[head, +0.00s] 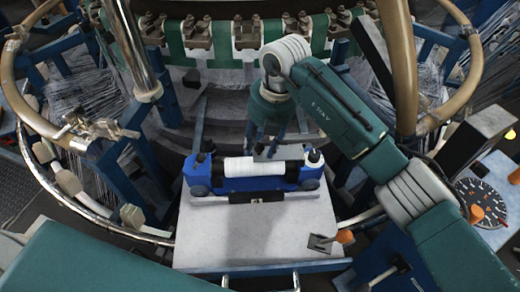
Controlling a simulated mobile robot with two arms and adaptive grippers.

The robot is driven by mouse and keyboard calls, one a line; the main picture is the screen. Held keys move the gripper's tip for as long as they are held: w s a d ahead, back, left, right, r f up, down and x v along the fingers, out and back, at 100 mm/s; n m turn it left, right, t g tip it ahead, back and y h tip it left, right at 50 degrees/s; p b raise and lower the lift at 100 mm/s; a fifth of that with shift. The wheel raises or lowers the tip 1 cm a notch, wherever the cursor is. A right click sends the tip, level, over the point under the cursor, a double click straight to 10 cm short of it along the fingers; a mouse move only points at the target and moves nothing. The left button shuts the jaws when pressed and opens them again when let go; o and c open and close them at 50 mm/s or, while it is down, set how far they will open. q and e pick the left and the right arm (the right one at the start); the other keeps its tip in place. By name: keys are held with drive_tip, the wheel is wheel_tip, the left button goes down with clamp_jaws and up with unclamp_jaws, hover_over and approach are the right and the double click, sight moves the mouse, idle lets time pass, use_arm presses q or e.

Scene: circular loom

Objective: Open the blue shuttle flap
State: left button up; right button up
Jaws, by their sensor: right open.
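The blue shuttle (234,184) lies on a pale grey table top (250,240), with a white roll (252,166) along its upper part. Dark knobs stand at both of its ends, and a dark strip shows along its front. I cannot tell which part is the flap or whether it is open. My right gripper (268,150) points down just behind and above the shuttle's right half. It is open and its fingers seem empty; I cannot tell if they touch the shuttle. My left gripper is not in view.
A lever with an orange knob (345,237) sits at the table's right edge. A dial panel (483,200) stands at the far right. Curved tan rails, a chrome post (135,50) and a green band with metal clamps surround the table. The table front is clear.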

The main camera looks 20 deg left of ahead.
drive_tip(key=shift+f, duration=0.2)
clamp_jaws()
idle(0.3)
